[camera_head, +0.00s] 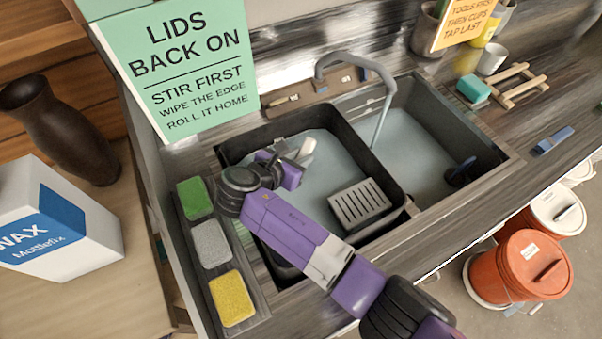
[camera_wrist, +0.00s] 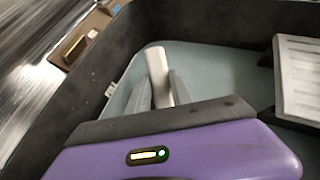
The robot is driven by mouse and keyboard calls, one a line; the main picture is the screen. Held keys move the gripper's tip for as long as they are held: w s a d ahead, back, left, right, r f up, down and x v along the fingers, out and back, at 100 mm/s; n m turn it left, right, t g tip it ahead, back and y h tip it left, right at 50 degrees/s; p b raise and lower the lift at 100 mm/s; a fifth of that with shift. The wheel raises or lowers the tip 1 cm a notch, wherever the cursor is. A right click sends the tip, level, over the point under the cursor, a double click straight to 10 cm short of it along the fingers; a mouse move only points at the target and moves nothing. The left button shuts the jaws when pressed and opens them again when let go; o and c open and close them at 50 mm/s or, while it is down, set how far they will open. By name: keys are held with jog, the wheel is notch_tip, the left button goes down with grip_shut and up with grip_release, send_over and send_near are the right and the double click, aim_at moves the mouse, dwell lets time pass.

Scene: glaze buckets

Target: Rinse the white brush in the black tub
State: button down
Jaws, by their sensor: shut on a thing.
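My gripper (camera_head: 294,157) is inside the black tub (camera_head: 347,126), toward its back left. It is shut on the white brush (camera_head: 307,147). In the wrist view, the pale handle end (camera_wrist: 156,60) sticks up between the two grey fingers (camera_wrist: 162,97). The brush's lower part and bristles are hidden by my gripper, so I cannot tell if they touch the water. Grey-blue water (camera_head: 335,160) lies in the tub; the tub's dark wall also shows in the wrist view (camera_wrist: 120,50).
A grey slotted rack (camera_head: 360,204) is at the tub's front right. A tap (camera_head: 384,100) arches over the right basin (camera_head: 425,125), which holds water and a dark blue object (camera_head: 461,172). Green (camera_head: 195,198), grey (camera_head: 211,243) and yellow (camera_head: 232,298) sponges line the left edge.

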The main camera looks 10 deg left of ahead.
jog(key=shift+w+a+r, duration=0.15)
jog(key=shift+w+a, duration=0.2)
jog(key=shift+a, duration=0.3)
jog(key=shift+s+d+r+p, duration=0.1)
jog(key=shift+s+d+p, duration=0.25)
jog(key=shift+d+p, duration=0.6)
jog(key=d, duration=0.1)
jog(key=s+d, duration=0.1)
jog(key=s+d+p, duration=0.1)
jog(key=shift+s+d+f, duration=0.15)
jog(key=shift+d+f, duration=0.1)
jog(key=shift+d, duration=0.15)
notch_tip(320, 180, up, 11)
jog(key=shift+f, duration=0.2)
dwell(0.6)
